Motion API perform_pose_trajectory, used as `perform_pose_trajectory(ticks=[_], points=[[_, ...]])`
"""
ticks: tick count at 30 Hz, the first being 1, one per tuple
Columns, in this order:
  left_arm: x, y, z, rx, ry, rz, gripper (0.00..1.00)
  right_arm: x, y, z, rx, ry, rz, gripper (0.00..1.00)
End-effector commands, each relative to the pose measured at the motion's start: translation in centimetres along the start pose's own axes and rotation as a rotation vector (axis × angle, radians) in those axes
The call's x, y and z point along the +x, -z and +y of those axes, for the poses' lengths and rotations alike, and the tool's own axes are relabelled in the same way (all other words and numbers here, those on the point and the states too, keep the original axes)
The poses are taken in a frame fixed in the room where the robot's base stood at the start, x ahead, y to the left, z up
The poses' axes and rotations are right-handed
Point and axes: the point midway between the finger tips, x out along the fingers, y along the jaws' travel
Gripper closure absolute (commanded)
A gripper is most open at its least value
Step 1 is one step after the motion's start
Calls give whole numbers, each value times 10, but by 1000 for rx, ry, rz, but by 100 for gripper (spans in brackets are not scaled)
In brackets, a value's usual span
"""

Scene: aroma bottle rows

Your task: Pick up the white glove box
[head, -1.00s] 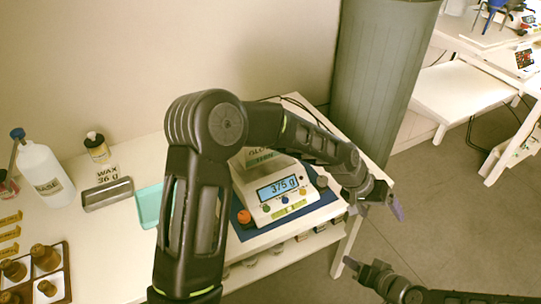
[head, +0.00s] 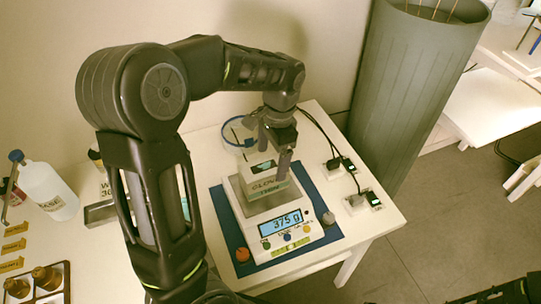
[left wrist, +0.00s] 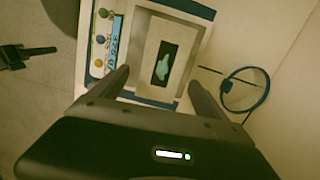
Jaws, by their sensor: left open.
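The white glove box (head: 262,186) sits on the pan of the scale (head: 290,228), whose display reads 375 g. It has a green band, and its top has a dark opening with something pale green in it, seen in the left wrist view (left wrist: 148,68). My left gripper (head: 273,150) is open over the box, fingers pointing down. In the left wrist view its two fingers (left wrist: 160,85) stand on either side of the box, and contact cannot be told. My right gripper is not clearly in view; only a dark part of that arm shows at the bottom right.
The scale stands on a blue mat (head: 243,262). Power plugs and cables (head: 358,202) lie to its right, and a blue-rimmed round item (head: 236,134) is behind. A white bottle (head: 48,190) stands at left. A tall grey bin (head: 410,90) is beyond the table.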

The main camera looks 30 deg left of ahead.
Motion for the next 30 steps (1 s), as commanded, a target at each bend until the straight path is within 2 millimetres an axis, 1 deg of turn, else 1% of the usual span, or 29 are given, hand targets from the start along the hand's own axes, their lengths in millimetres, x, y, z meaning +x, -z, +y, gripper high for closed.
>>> perform_pose_trajectory(ticks=[1,3,5,14,19,22,30], points=[[1,-7,1,20,-3,-28,15,-4,-10,5,9,-18,-18,100],[4,-13,2,36,-6,-50,15,-5,-16,10,15,-32,-28,100],[5,-14,2,40,-7,-55,15,-5,-18,12,17,-36,-32,100],[8,-14,2,39,-7,-54,15,-5,-17,11,16,-34,-30,100],[25,-15,2,38,-8,-55,15,-6,-17,11,16,-34,-31,100],[31,-15,2,38,-7,-52,15,-7,-17,10,16,-34,-31,100],[32,-15,2,38,-6,-51,15,-7,-17,10,16,-34,-31,100]])
